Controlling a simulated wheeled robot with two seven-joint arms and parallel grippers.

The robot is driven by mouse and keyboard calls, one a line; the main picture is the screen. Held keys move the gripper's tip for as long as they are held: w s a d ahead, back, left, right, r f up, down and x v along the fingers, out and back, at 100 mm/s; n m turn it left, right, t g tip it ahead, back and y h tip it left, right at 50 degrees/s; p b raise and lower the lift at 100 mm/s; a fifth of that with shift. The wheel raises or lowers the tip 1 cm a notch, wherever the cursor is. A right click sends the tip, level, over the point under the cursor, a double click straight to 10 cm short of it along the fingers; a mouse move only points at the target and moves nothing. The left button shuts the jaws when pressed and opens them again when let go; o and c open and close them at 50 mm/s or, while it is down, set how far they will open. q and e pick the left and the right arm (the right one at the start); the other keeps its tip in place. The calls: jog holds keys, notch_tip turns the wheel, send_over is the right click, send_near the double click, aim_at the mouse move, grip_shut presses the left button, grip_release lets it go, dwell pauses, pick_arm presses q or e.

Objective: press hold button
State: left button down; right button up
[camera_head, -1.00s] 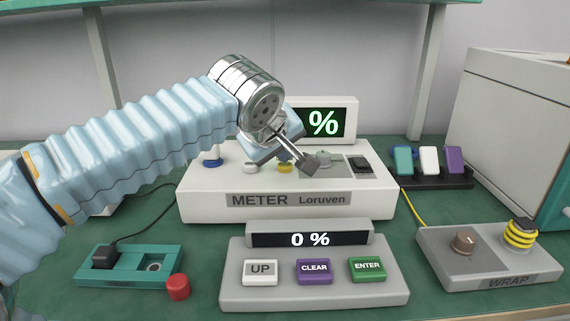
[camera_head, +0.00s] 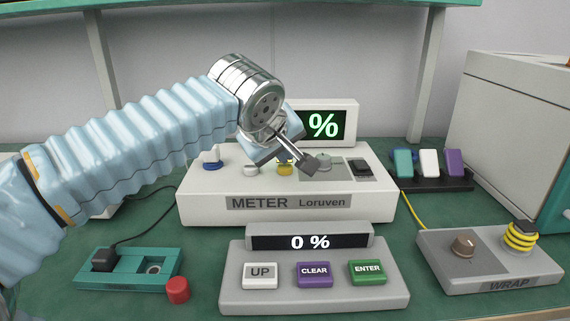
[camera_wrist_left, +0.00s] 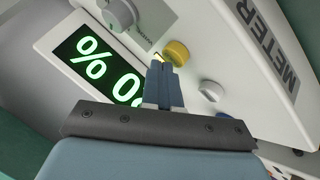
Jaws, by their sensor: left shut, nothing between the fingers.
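The white meter (camera_head: 205,200) stands mid-bench with a lit green percent display (camera_head: 323,125). Its top carries a yellow button (camera_head: 285,169), a white button (camera_head: 250,170), a blue-based switch (camera_head: 212,161) and a grey knob (camera_head: 323,163). No label reading hold is legible. My left gripper (camera_wrist_left: 164,68) is shut and empty. In the left wrist view its fingertips overlap the edge of the yellow button (camera_wrist_left: 177,53), with the white button (camera_wrist_left: 211,91) to their right. I cannot tell whether they touch the yellow button. My right gripper is not in view.
In front stands a grey box (camera_head: 230,292) with UP, CLEAR and ENTER buttons, showing 0 %. A teal tray (camera_head: 130,282) and red cap (camera_head: 178,290) lie left. The WRAP box (camera_head: 440,275) and a rack (camera_head: 445,182) of coloured pieces stand right.

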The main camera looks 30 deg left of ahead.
aim_at(283, 168)
pick_arm(q)
notch_tip(283, 168, up, 6)
jog(key=p, duration=0.4)
